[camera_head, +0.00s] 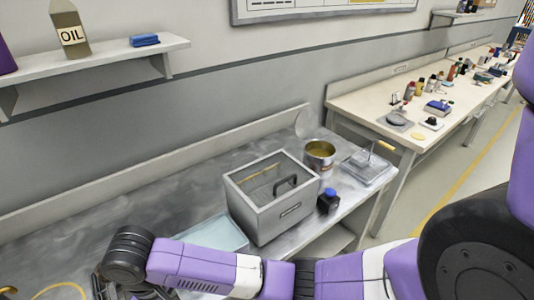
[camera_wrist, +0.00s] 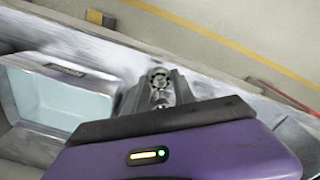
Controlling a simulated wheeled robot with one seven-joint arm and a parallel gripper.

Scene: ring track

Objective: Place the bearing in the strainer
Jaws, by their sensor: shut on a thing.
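The bearing (camera_wrist: 160,78) is a small shiny metal ring, seen in the wrist view between the fingers of my gripper (camera_wrist: 158,90). My gripper is shut on it. In the head view my gripper (camera_head: 108,286) is at the lower left, over the left part of the grey bench; the bearing cannot be made out there. I cannot tell for sure which thing is the strainer. A grey metal box (camera_head: 283,215) with a dark handle at its top stands at the middle of the bench. A flat metal piece with a wooden handle (camera_head: 368,170) lies at the bench's right end.
A pale blue tray (camera_head: 222,234) lies left of the box; a tray also shows in the wrist view (camera_wrist: 45,95). A metal can (camera_head: 320,163) and a dark bottle with a blue cap (camera_head: 328,202) stand right of the box. A yellow cable (camera_head: 62,287) lies at lower left.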

